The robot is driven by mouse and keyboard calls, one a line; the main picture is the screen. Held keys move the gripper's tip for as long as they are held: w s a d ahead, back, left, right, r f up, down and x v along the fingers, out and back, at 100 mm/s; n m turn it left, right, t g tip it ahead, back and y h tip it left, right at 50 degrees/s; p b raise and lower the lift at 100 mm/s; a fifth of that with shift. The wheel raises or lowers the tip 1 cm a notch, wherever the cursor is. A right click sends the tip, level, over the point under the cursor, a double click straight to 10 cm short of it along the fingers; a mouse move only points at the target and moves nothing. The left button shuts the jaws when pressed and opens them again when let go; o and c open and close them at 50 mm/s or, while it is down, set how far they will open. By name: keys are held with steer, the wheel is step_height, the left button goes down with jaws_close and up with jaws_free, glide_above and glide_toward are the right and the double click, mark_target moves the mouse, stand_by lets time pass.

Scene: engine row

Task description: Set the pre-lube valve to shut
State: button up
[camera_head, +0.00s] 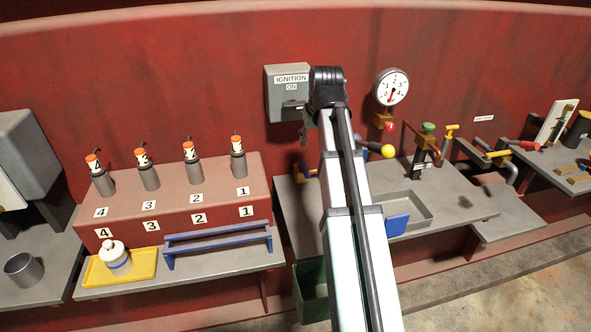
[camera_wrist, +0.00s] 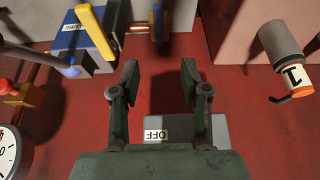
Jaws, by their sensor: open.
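In the wrist view, a blue block with a partly readable label ending in "LUBE" (camera_wrist: 76,28) sits at the upper left, with a yellow lever (camera_wrist: 97,36) slanting across its side. I take this for the pre-lube valve; its set position cannot be read. My gripper (camera_wrist: 160,72) is open and empty, with its fingers pointing past the red wall, to the right of the yellow lever and apart from it. In the head view, my arm hides most of the valve area and most of my gripper.
The ignition box (camera_head: 286,90) is close to my gripper. A round gauge (camera_head: 391,87) and a yellow ball knob (camera_head: 388,151) are to the right of my arm. A grey tray (camera_head: 408,206) lies on the bench. Numbered plugs stand on the red block (camera_head: 170,190) at left.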

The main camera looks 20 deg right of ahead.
mark_target(306, 170)
steer(key=p+x, duration=0.2)
steer(key=x, duration=1.5)
steer(key=shift+s+d+f, duration=0.1)
steer(key=shift+s, duration=0.05)
jaws_close()
